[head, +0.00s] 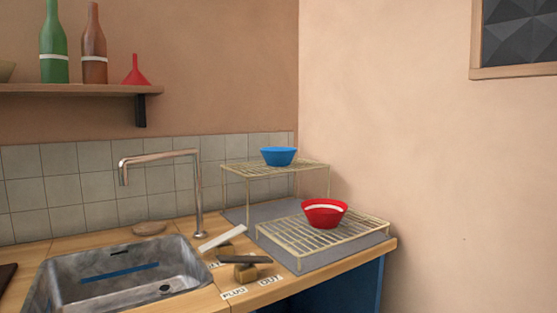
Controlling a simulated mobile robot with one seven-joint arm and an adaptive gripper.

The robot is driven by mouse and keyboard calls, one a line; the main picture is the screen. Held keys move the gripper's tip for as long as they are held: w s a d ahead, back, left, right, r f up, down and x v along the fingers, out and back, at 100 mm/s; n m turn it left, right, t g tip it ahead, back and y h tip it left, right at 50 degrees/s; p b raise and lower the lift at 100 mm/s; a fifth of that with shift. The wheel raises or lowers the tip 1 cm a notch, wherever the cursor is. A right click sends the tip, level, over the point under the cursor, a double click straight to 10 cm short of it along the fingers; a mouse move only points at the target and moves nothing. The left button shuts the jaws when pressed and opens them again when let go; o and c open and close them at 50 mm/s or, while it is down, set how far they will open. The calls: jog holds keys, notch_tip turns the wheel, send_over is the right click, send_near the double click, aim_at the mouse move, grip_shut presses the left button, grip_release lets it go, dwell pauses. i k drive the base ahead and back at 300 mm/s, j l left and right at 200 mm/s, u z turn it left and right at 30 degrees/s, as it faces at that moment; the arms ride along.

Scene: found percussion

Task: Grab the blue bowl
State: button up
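The blue bowl (278,156) stands upright on the upper, rear wire rack (248,170) in the corner behind the counter. Nothing is touching it from above. My gripper does not show in the head view.
A red bowl (324,214) stands on the lower front wire rack (294,238). A metal sink (70,279) and a tall tap (199,195) are to the left. Walls close off the corner.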

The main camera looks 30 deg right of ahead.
aim_at(274, 157)
jog(key=l+z, duration=0.15)
jog(key=l, duration=0.25)
jog(key=i+l+z, duration=0.15)
jog(key=l, duration=0.25)
jog(key=i+l+z, duration=0.15)
jog(key=l, duration=0.25)
jog(key=i+l+z, duration=0.15)
jog(key=l, duration=0.25)
jog(key=i+j, duration=0.25)
jog(key=j, duration=0.25)
